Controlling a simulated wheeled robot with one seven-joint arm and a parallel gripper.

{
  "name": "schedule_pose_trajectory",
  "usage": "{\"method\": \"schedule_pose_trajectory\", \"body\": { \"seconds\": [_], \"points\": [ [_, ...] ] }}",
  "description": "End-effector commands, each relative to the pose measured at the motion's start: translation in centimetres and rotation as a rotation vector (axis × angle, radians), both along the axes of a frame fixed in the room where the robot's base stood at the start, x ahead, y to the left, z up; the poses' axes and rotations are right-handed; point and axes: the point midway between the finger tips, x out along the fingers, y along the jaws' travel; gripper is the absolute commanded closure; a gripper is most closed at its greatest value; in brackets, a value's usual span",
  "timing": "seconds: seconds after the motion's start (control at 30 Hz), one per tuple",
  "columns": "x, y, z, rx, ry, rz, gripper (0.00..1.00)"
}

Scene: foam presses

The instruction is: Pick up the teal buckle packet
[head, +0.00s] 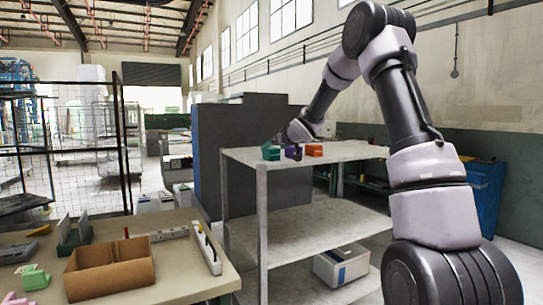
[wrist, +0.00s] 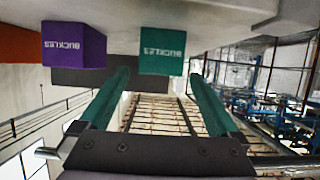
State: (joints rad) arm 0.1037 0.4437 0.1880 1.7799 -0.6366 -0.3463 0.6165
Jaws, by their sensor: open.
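The teal buckle packet (wrist: 162,50) is a small block in the wrist view, its BUCKLES lettering upside down. It shows as a green block in the head view (head: 271,154), at the left end of the rack's top shelf (head: 345,151). My gripper (wrist: 159,78) is open and empty. Its two green fingers point at the packet, one toward each side of it, and seem just short of it. In the head view my wrist is behind the packets, and the fingers are not clear there.
A purple packet (wrist: 74,45), also lettered BUCKLES, sits close beside the teal one, with an orange block (wrist: 20,43) beyond it. A tall dark grey cabinet (head: 240,130) stands behind the shelf. A bench with an open cardboard box (head: 110,277) is at lower left.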

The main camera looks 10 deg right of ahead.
Motion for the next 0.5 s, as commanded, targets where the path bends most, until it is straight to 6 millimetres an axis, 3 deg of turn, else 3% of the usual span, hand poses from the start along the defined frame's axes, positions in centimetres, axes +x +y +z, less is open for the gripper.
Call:
{"method": "schedule_pose_trajectory", "body": {
  "seconds": [0.2, 0.5],
  "points": [
    [3.0, 0.9, -1.4, 0.001, 0.002, 0.001, 0.03],
    [3.7, 1.1, -1.7, 0.0, 0.001, 0.0, 0.03]
  ]
}}
